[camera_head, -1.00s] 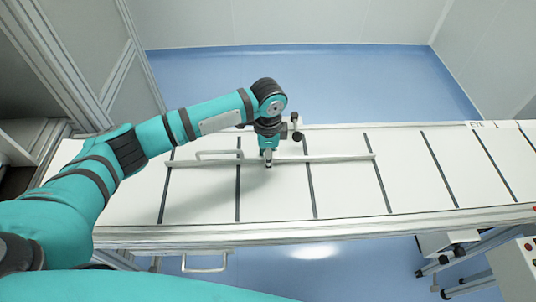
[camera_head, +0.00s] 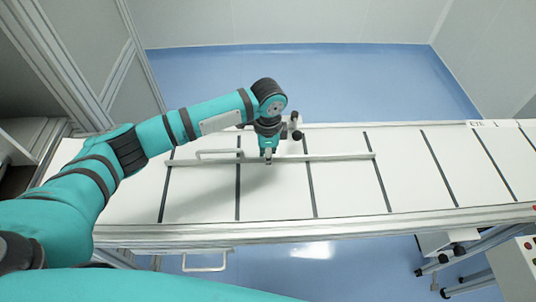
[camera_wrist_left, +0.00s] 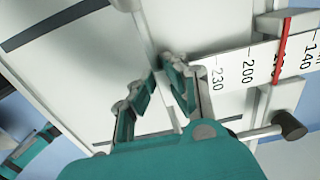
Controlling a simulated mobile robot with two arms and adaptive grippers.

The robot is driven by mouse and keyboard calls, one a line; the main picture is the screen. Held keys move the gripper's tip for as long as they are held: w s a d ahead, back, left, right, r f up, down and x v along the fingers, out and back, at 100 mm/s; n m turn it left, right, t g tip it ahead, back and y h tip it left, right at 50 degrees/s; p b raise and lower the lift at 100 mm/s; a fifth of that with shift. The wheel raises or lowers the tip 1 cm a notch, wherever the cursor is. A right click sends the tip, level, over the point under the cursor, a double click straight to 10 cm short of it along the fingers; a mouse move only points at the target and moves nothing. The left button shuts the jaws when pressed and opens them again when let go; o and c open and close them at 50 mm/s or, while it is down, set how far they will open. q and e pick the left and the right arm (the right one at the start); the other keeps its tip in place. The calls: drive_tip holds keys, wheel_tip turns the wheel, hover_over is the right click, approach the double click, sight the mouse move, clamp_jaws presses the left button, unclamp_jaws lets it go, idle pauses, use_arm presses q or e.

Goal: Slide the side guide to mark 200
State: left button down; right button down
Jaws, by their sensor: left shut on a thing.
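The side guide (camera_head: 325,156) is a long pale bar lying along the white conveyor bed, with a raised loop handle on its left part. My left gripper (camera_head: 268,157) points down at the guide's middle and is shut on it. In the left wrist view the fingertips (camera_wrist_left: 168,66) close on the pale guide (camera_wrist_left: 148,38); the contact is partly hidden. A white scale (camera_wrist_left: 233,75) shows 230, 200 and 140. A red pointer line (camera_wrist_left: 282,40) crosses it between 200 and 140, to the right of 200. My right gripper is not in view.
Black knobs (camera_head: 296,135) stand beside the gripper at the bed's far edge; one knob (camera_wrist_left: 289,125) shows below the scale. The conveyor bed (camera_head: 345,190) has several dark cross strips. A control box (camera_head: 515,268) stands at the lower right.

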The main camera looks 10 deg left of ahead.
use_arm(q)
drive_tip(key=shift+w+a+r, duration=0.1)
drive_tip(key=shift+w, duration=0.25)
drive_tip(key=shift+w+a, duration=0.1)
drive_tip(key=shift+w, duration=0.25)
drive_tip(key=shift+w+a, duration=0.2)
drive_tip(key=shift+w, duration=0.5)
drive_tip(key=c, duration=1.4)
unclamp_jaws()
drive_tip(key=shift+o, duration=0.2)
drive_tip(key=shift+r, duration=0.1)
wheel_tip(320, 180, up, 12)
